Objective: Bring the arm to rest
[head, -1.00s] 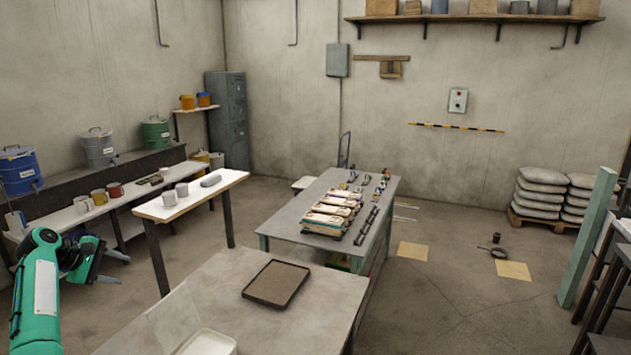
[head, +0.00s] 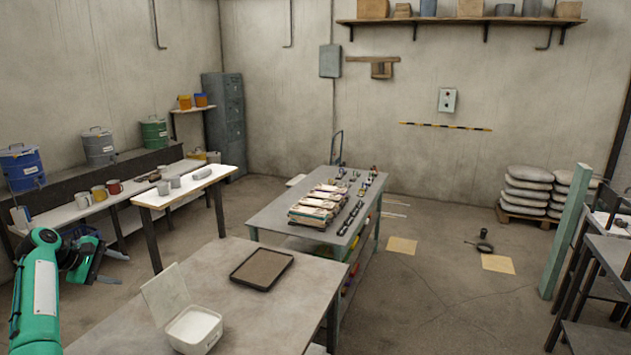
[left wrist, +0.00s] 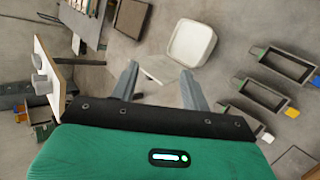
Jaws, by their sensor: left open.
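My left gripper (head: 108,267) is at the left edge of the head view, held beside the near grey table (head: 232,252) and in front of the long bench. Its jaws are open and empty. In the left wrist view its two grey fingers (left wrist: 158,85) stand apart with nothing between them. Beyond them that view shows the open white container (left wrist: 191,42) with its lid part. The container also shows in the head view (head: 193,330). My right gripper is in neither view.
A dark tray (head: 262,270) lies on the near table. A white-topped table (head: 186,190) with grey cups stands behind it. The long bench (head: 72,212) holds mugs; drums stand behind. A middle table (head: 290,195) carries packets and small parts.

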